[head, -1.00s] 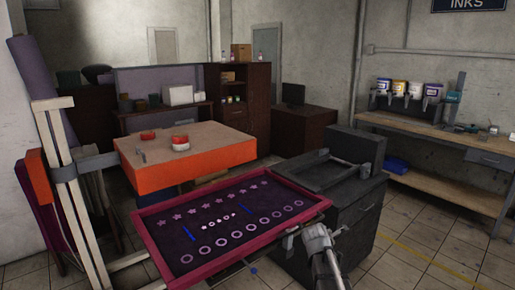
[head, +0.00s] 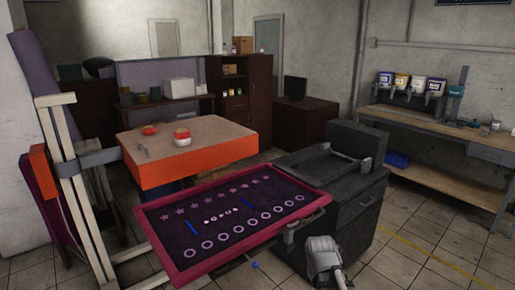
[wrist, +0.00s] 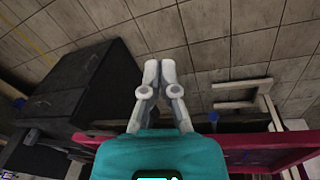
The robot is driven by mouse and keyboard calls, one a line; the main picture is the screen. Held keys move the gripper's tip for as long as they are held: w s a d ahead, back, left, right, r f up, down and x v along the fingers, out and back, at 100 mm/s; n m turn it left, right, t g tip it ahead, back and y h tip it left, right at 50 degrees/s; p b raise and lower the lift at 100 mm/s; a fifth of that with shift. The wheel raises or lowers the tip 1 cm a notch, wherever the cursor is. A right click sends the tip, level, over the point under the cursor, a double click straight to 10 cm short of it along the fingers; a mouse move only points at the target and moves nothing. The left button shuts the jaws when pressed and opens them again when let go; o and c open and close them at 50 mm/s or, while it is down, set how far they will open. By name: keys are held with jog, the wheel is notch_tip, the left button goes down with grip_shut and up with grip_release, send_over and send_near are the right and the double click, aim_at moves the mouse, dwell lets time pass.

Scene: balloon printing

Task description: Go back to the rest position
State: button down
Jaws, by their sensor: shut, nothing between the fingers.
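My gripper (wrist: 152,72) shows in the wrist view with its two pale fingers together and nothing between them. It points over the tiled floor, with the dark cabinet to its left and a red frame edge to its right. In the head view part of my arm shows at the bottom, right of the pink-framed screen (head: 279,224); the fingertips are not visible there. The screen carries rows of stars and rings and two blue bars, and the red frame edge also shows in the wrist view (wrist: 270,142).
A dark cabinet (head: 353,212) stands right of the screen and also shows in the wrist view (wrist: 85,88). An orange-sided table (head: 198,169) is behind the screen. A wooden bench (head: 436,130) with several ink buckets is at the right. Tiled floor is open between cabinet and bench.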

jog(key=s+m, duration=0.1)
jog(key=s+a+m, duration=0.1)
jog(key=s+m, duration=0.1)
jog(key=s+m+g+y, duration=0.1)
jog(key=shift+s+a+r, duration=0.25)
jog(key=shift+s+a, duration=0.05)
jog(key=shift+a, duration=0.1)
jog(key=c, duration=1.4)
grip_release()
